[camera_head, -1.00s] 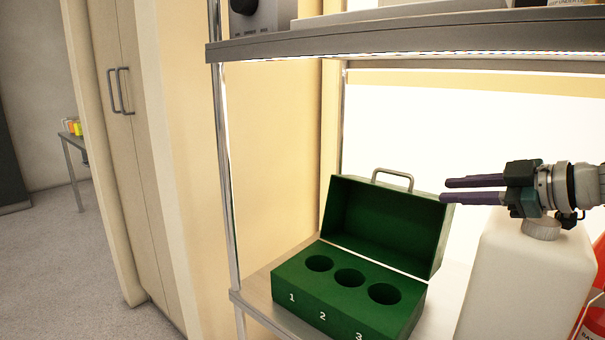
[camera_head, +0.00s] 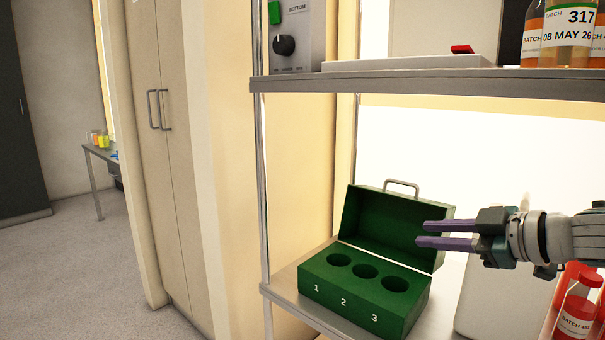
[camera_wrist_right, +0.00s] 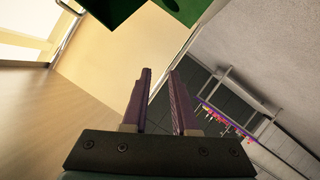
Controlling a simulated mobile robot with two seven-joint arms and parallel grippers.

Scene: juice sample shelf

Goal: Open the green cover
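The green box (camera_head: 365,298) stands on the lower shelf, with three round holes marked 1, 2 and 3. Its green cover (camera_head: 385,225) is tilted up and back, with a grey handle (camera_head: 402,185) on top, so the box stands open. My right gripper (camera_head: 420,233) is in front of the cover's right part in the head view, fingers apart with nothing between them. In the right wrist view, the empty purple fingers (camera_wrist_right: 162,85) are apart, and green surfaces of the box or cover (camera_wrist_right: 185,8) show at the top edge. My left gripper is not in view.
A white jug (camera_head: 495,300) stands right of the box, partly behind my right arm. Red sample bottles (camera_head: 577,315) stand at the far right. The upper shelf (camera_head: 430,87) holds a control box (camera_head: 292,40) and labelled bottles (camera_head: 568,35).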

